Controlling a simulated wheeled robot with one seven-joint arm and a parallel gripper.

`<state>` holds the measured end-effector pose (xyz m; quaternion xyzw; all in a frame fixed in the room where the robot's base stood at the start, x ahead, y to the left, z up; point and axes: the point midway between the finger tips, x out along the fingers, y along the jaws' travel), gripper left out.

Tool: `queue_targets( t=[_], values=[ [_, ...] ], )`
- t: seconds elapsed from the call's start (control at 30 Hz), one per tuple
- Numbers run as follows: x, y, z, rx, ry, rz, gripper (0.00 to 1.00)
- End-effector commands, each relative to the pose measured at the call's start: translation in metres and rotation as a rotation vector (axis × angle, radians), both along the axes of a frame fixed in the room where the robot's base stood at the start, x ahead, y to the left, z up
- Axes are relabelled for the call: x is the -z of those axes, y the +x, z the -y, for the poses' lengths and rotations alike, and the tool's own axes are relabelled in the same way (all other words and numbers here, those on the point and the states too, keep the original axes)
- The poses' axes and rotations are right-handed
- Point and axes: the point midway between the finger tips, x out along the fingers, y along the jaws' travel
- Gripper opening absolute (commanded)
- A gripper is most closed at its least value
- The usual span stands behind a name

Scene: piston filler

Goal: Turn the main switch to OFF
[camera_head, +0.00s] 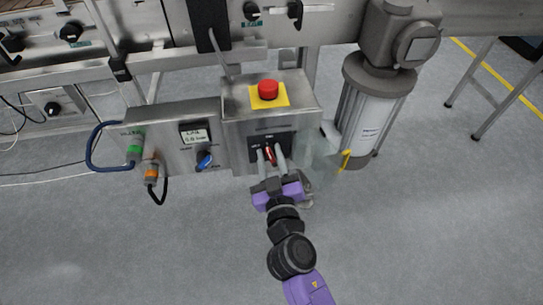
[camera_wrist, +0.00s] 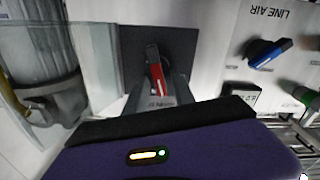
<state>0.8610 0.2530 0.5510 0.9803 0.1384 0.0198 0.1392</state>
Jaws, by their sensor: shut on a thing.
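The main switch has a red handle (camera_head: 269,154) on a dark plate (camera_head: 284,139) on the front of the steel control box (camera_head: 240,131). My gripper (camera_head: 270,160) reaches up to it from below, its fingers on either side of the red handle and shut on it. In the wrist view the red handle (camera_wrist: 156,78) stands in front of the dark plate (camera_wrist: 184,50), slightly tilted from vertical. The plate's lettering is too small to read.
A red emergency button (camera_head: 268,88) on a yellow base tops the box. To the left are a blue line-air knob (camera_head: 204,160), a small display (camera_head: 195,135) and green and orange connectors (camera_head: 151,172) with cables. A grey motor cylinder (camera_head: 370,115) stands close on the right.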

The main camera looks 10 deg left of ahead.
Motion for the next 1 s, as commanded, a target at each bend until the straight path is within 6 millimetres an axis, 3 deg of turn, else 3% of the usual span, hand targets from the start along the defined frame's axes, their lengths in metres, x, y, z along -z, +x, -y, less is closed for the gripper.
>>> queue_targets(
  t=[1.0],
  values=[
    [0.012,-0.004,-0.011,-0.001,-0.923,0.263,0.00]
  ],
)
